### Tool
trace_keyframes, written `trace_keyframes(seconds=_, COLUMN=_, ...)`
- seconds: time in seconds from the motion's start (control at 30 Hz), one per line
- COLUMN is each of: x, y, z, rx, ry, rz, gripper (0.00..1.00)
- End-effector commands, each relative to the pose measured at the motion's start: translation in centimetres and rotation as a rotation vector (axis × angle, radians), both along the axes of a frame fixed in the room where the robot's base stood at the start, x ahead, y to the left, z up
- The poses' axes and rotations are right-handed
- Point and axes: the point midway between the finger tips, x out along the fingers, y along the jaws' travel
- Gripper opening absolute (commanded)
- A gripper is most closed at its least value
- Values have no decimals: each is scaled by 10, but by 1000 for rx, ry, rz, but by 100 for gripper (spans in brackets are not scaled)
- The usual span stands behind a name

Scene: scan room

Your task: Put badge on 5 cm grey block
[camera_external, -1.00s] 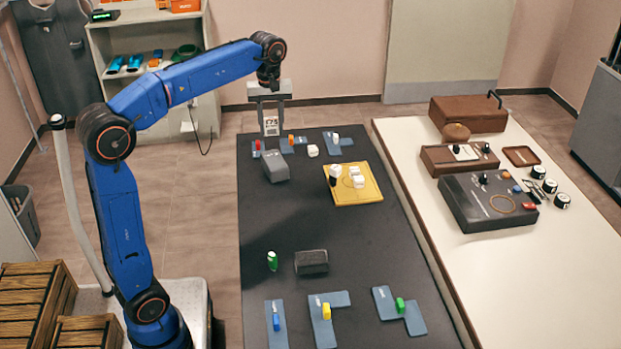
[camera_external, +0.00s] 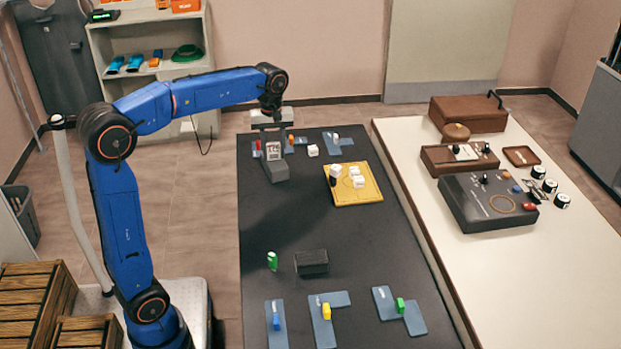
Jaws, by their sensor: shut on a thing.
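My gripper (camera_external: 272,143) points down at the far left of the dark table, shut on the badge (camera_external: 273,151), a small pale card with dark print. The badge hangs upright over the far part of a grey block (camera_external: 277,173) and hides some of it. I cannot tell whether badge and block touch. A darker grey block (camera_external: 311,262) lies nearer the middle of the table. I cannot read either block's size.
A yellow board (camera_external: 370,193) with white cubes and a dark piece lies right of the gripper. Blue-grey plates with coloured pegs line the far and near ends. A green piece (camera_external: 272,261) stands beside the darker block. The table's middle is largely clear.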

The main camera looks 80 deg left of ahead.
Motion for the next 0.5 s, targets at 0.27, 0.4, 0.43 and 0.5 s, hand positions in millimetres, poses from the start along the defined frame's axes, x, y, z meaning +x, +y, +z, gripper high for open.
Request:
trace_keyframes(seconds=0.27, x=0, y=0, z=-1, rx=0, ry=0, rz=0, gripper=14)
trace_keyframes(seconds=0.4, x=0, y=0, z=-2, rx=1, ry=-1, rz=0, gripper=54)
trace_keyframes(seconds=0.43, x=0, y=0, z=-2, rx=0, ry=-1, rz=0, gripper=54)
trace_keyframes(seconds=0.5, x=0, y=0, z=-2, rx=0, ry=-1, rz=0, gripper=54)
